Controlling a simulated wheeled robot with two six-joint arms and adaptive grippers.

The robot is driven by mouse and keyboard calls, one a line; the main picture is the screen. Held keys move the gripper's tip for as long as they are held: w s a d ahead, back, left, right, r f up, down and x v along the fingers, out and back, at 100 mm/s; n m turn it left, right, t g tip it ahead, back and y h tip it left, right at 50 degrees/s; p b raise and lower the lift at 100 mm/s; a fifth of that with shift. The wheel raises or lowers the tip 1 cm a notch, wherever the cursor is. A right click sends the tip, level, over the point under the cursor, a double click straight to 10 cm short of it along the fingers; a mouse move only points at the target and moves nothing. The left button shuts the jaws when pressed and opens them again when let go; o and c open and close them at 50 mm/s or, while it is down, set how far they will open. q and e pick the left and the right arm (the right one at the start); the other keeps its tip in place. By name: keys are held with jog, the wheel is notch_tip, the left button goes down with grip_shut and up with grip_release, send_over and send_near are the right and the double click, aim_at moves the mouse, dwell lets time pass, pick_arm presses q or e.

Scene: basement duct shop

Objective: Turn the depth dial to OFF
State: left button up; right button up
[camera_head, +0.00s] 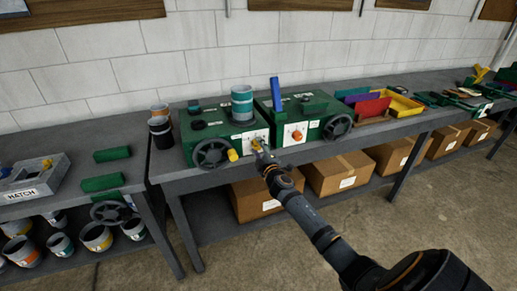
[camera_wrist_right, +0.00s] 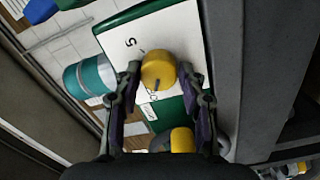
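A yellow dial (camera_wrist_right: 158,70) sits on the white panel (camera_wrist_right: 125,50) of a green machine (camera_head: 190,142). A dark mark shows at the dial's lower edge in the wrist view. A "5" is printed beside the dial; other print is partly covered. My right gripper (camera_wrist_right: 160,72) is open, one finger on each side of the dial, with narrow gaps visible. In the head view the right gripper (camera_head: 261,149) reaches the panel and partly hides the dial. I cannot read the dial's setting there. My left gripper is not in view.
A black handwheel (camera_head: 211,153) with a yellow handle (camera_head: 233,155) is left of the dial. A second green machine with an orange dial (camera_head: 297,134) and a blue lever (camera_head: 275,94) stands to the right. A teal-banded cylinder (camera_head: 242,103) stands on top. Boxes (camera_head: 337,173) fill the lower shelf.

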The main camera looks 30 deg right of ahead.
jog(key=shift+o, duration=1.4)
jog(key=v, duration=1.2)
